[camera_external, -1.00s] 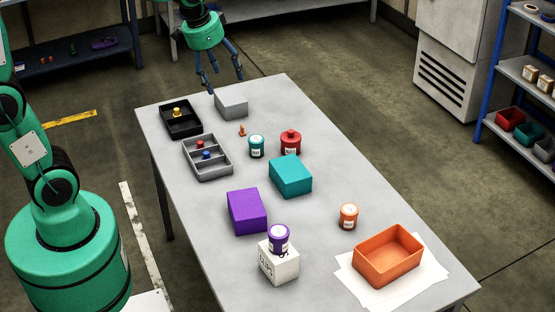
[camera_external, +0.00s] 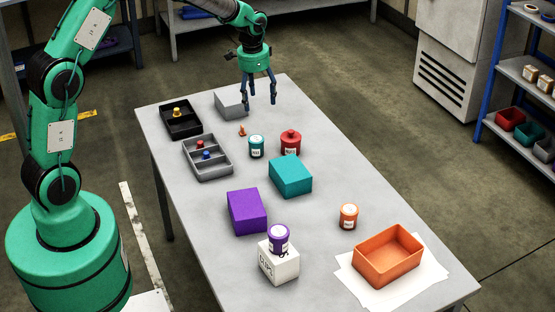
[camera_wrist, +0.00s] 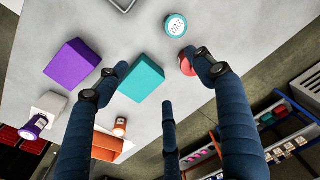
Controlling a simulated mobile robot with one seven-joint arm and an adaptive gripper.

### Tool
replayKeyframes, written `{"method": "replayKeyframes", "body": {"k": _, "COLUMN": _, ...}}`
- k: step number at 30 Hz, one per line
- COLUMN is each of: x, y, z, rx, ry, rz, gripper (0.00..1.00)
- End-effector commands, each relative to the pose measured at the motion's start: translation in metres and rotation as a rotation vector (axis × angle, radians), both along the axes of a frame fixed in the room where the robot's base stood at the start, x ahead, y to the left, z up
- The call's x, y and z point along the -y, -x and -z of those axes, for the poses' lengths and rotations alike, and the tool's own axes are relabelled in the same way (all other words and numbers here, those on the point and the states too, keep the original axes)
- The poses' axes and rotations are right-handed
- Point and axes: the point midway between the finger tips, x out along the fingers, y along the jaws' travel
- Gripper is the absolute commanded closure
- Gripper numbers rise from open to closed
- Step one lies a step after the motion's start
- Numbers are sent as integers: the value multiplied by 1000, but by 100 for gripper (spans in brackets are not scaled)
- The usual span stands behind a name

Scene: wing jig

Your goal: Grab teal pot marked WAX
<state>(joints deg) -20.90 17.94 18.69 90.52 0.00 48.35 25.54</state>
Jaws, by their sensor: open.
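The teal pot (camera_external: 257,146) with a white lid and label stands upright on the table, left of the red pot (camera_external: 291,143) and behind the teal block (camera_external: 290,175). In the wrist view the teal pot (camera_wrist: 175,25) shows at the top, its round lid marked WAX. My gripper (camera_external: 260,104) is above the far part of the table, behind and above the teal pot, fingers pointing down. Its fingers (camera_wrist: 165,100) are spread apart with nothing between them. In the wrist view one finger partly covers the red pot (camera_wrist: 186,64).
A small orange cone (camera_external: 242,130) stands left of the teal pot. A grey divided tray (camera_external: 222,172) and black tray (camera_external: 194,130) lie left. A purple block (camera_external: 246,211), orange pot (camera_external: 348,216) and orange bin (camera_external: 388,258) are nearer.

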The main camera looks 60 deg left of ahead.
Motion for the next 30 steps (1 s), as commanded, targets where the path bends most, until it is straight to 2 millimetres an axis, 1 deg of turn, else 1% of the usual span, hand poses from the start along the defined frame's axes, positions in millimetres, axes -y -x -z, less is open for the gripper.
{"method": "replayKeyframes", "body": {"k": 1, "x": -10, "y": -5, "z": 19, "rx": -14, "ry": 5, "rz": 0, "gripper": 32}}
{"method": "replayKeyframes", "body": {"k": 3, "x": -23, "y": -10, "z": 41, "rx": -29, "ry": 10, "rz": 2, "gripper": 32}}
{"method": "replayKeyframes", "body": {"k": 6, "x": -39, "y": -16, "z": 69, "rx": -46, "ry": 16, "rz": 6, "gripper": 32}}
{"method": "replayKeyframes", "body": {"k": 9, "x": -52, "y": -19, "z": 92, "rx": -59, "ry": 21, "rz": 10, "gripper": 32}}
{"method": "replayKeyframes", "body": {"k": 12, "x": -61, "y": -21, "z": 108, "rx": -68, "ry": 25, "rz": 12, "gripper": 32}}
{"method": "replayKeyframes", "body": {"k": 15, "x": -65, "y": -22, "z": 117, "rx": -72, "ry": 27, "rz": 14, "gripper": 32}}
{"method": "replayKeyframes", "body": {"k": 17, "x": -66, "y": -23, "z": 119, "rx": -73, "ry": 27, "rz": 15, "gripper": 32}}
{"method": "replayKeyframes", "body": {"k": 27, "x": -66, "y": -22, "z": 120, "rx": -74, "ry": 28, "rz": 15, "gripper": 32}}
{"method": "replayKeyframes", "body": {"k": 30, "x": -66, "y": -22, "z": 123, "rx": -74, "ry": 28, "rz": 15, "gripper": 32}}
